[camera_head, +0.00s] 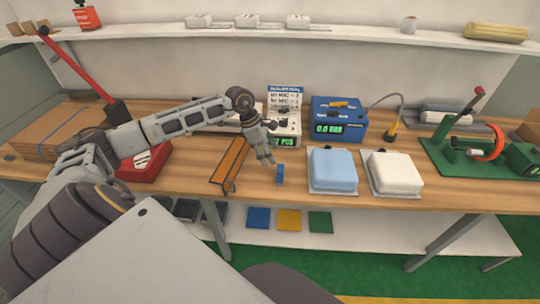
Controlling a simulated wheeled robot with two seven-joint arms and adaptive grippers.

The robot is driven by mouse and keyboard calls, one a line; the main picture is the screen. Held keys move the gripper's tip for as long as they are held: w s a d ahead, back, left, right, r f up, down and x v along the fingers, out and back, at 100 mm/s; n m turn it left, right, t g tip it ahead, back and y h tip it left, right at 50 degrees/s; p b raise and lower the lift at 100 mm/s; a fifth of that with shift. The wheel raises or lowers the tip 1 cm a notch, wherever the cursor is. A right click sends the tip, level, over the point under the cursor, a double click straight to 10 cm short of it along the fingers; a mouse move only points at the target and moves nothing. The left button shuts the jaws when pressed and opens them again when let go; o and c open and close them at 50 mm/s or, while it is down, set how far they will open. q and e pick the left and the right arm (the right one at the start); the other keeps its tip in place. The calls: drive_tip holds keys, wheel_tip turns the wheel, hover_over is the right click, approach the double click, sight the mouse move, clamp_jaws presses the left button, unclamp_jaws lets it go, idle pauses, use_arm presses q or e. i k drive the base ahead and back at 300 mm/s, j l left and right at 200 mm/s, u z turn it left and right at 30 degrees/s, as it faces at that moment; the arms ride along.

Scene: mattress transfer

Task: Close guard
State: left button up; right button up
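No part in view is plainly marked as the guard. A green-based device (462,163) at the right of the bench has a red-tipped lever and an orange curved piece (487,145), which stands upright. A red-based device (143,163) at the left has a long red lever (75,62) that is raised and slanted. An orange bar in a dark frame (230,160) lies on the bench between them. My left gripper (265,160) points down just right of the orange bar, near a small blue block (280,172). Its finger gap is too small to judge. My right gripper is not in view.
A pale blue pad (333,169) and a white pad (394,173) lie on trays at the bench front. A blue display box (338,122) and a white counter unit (284,126) stand behind. Stacked cardboard (48,133) lies at the left. A shelf (345,33) runs above.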

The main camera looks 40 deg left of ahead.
sight(224, 170)
drive_tip(key=u, duration=1.5)
